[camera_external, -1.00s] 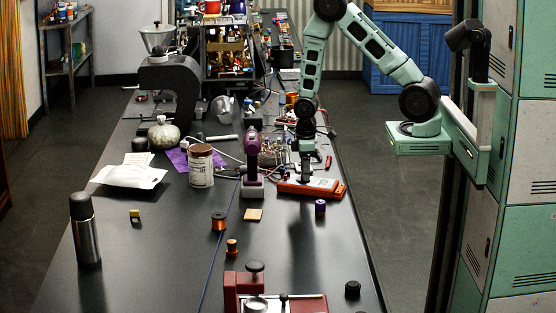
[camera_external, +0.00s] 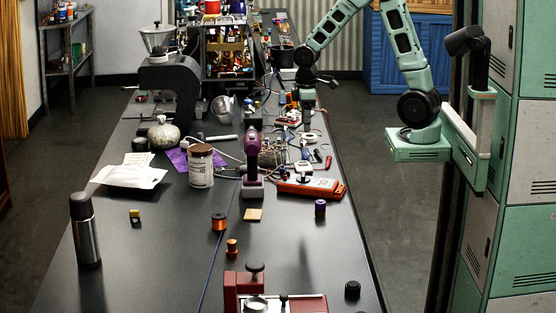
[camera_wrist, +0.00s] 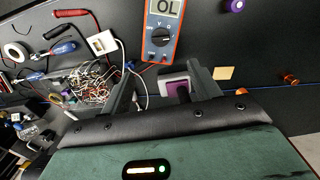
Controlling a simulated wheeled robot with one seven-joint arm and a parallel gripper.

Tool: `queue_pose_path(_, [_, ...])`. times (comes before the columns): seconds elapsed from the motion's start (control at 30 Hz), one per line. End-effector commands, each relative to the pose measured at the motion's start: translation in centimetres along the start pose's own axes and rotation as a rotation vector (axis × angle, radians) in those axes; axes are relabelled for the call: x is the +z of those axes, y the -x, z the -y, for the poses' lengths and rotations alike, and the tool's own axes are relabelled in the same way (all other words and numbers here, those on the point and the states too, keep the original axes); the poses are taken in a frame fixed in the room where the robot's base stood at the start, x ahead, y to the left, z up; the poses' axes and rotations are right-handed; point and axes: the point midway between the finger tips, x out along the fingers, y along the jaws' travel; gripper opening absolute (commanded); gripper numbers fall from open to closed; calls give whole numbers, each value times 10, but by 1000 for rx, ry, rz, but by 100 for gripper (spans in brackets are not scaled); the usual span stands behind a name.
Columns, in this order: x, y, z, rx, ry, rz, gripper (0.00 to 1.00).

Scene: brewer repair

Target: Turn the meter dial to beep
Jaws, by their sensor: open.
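The meter (camera_external: 312,187) is orange-red with a pale face and lies on the dark workbench, right of the purple drill. In the wrist view the meter (camera_wrist: 149,50) is at top centre; its display reads OL. Its round dial (camera_wrist: 161,39) sits below the display; its exact pointer setting is too small to tell. My gripper (camera_external: 307,122) is above the bench, beyond the meter and clear of it. In the wrist view my gripper (camera_wrist: 163,86) is open with nothing held, its fingers pointing up toward the meter side. The dial is untouched.
The purple drill (camera_external: 252,150) stands upright left of the meter. Tangled wires (camera_wrist: 88,85), a white box (camera_wrist: 102,43) and blue-handled tools lie around. A purple spool (camera_external: 320,208) and a tan square (camera_external: 253,215) are nearer.

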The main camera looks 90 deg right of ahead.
Motion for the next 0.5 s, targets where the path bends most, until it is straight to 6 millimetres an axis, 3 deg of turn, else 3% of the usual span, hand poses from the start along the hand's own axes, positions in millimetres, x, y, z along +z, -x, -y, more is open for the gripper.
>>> queue_pose_path(0.3, [0, 3, 0, -1, 0, 1, 59])
queue_pose_path(0.4, [-4, -5, 1, -5, -4, 13, 31])
queue_pose_path(0.5, [-19, -29, 2, -17, -25, 64, 3])
